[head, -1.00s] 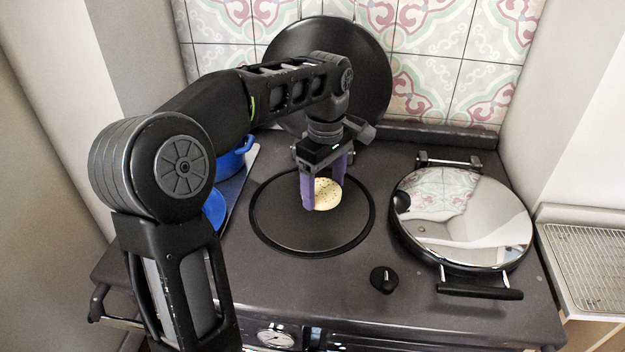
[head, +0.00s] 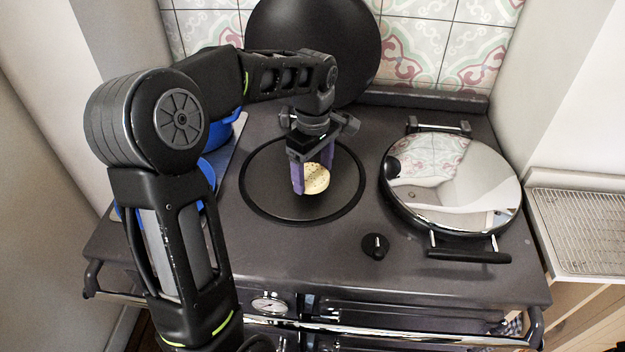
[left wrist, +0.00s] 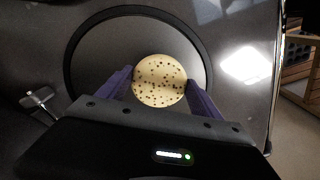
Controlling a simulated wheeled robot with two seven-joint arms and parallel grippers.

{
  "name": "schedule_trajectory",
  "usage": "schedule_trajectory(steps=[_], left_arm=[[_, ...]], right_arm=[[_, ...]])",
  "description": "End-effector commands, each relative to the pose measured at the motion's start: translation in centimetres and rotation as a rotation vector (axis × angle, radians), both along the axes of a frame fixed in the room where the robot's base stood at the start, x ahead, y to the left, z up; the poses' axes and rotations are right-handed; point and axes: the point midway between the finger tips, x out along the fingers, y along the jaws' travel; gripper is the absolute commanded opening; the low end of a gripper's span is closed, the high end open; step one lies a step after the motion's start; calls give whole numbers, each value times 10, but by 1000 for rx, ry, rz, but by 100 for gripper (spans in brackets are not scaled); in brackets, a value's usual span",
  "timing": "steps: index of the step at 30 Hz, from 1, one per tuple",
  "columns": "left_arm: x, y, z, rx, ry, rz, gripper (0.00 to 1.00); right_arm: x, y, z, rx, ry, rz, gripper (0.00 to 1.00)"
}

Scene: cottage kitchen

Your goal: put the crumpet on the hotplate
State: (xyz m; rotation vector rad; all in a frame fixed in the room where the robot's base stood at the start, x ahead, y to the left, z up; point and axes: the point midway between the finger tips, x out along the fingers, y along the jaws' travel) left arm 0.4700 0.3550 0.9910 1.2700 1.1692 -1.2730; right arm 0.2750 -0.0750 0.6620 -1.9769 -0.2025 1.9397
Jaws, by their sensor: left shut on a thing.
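The crumpet (head: 316,179) is a round, pale yellow disc with small brown holes. My left gripper (head: 313,180) is shut on it, with a purple finger on either side. In the left wrist view the crumpet (left wrist: 159,81) sits between the two purple fingertips. The hotplate (head: 270,190) is a dark round plate with a black rim, set in the stove top. Gripper and crumpet are over the hotplate, inside its rim in the head view. I cannot tell whether the crumpet touches the plate. My right gripper is not in view.
A raised black round lid (head: 335,40) stands behind the hotplate. A closed, shiny domed lid (head: 455,185) with a front handle is to the right. A black knob (head: 375,246) sits between them at the front. Blue pots (head: 218,135) are at left, partly hidden by my arm.

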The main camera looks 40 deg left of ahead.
Motion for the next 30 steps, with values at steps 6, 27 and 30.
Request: schedule_trajectory(steps=[6, 27, 30], left_arm=[[0, 0, 0, 0, -1, 0, 52], [0, 0, -40, 0, -2, -1, 52], [0, 0, -40, 0, -2, 0, 78]], right_arm=[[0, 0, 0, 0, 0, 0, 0], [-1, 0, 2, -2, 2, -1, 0], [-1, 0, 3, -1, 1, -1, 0]])
